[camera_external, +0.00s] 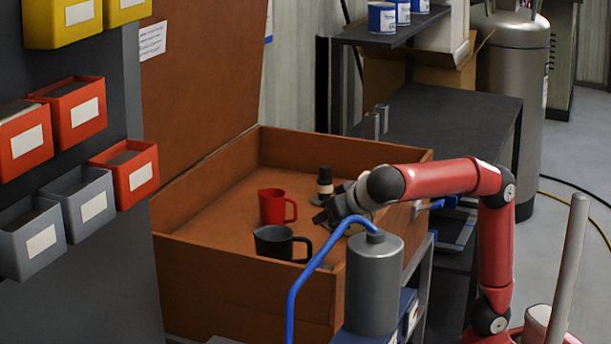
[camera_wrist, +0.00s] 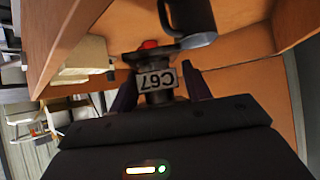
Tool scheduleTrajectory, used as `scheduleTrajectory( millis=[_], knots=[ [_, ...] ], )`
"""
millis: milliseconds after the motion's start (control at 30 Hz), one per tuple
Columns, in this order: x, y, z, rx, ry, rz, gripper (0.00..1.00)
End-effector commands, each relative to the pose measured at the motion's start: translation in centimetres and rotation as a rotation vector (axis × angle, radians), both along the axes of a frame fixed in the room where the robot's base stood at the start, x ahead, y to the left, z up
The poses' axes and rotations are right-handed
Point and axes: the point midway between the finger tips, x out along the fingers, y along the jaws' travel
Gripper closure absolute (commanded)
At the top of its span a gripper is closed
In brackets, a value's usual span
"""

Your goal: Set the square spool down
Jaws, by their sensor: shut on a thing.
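The square spool (camera_wrist: 157,80) is dark with a pale band marked C67, seen upside down in the wrist view. It also shows in the external view (camera_external: 325,181), looking upright, inside or over the large orange-brown open box (camera_external: 215,290). My gripper (camera_external: 324,204) is shut on the spool, with a finger on each side of it in the wrist view (camera_wrist: 158,92). Whether the spool's underside touches the box floor cannot be told; the gripper hides its lower part.
A red mug (camera_external: 272,207) and a dark grey mug (camera_external: 272,242) stand in the box, left of the spool. The box's raised lid (camera_external: 205,70) stands at the back left. A grey cylinder with a blue hose (camera_external: 374,285) stands in front. Bare box floor shows at left.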

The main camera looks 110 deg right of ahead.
Motion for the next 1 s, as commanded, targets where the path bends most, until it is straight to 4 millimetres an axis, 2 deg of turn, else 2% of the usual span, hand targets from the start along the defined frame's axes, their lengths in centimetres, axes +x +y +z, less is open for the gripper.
scheduleTrajectory(
  millis=[33, 200, 300, 400, 533, 767, 1000],
  knots=[
    [-0.6, -2.1, -0.5, -0.002, 0.004, -0.095, 0.80],
    [-3.7, -7.8, -2.0, -0.004, 0.002, -0.426, 0.80],
    [-5.9, -10.1, -2.5, -0.004, 0.002, -0.614, 0.80],
    [-7.8, -11.6, -3.2, -0.005, 0.002, -0.783, 0.80],
    [-9.0, -12.1, -5.0, -0.006, 0.003, -0.864, 0.80],
    [-9.2, -12.2, -6.7, -0.004, 0.001, -0.878, 0.80],
    [-9.2, -12.2, -9.3, -0.004, 0.002, -0.875, 0.80]
  ],
)
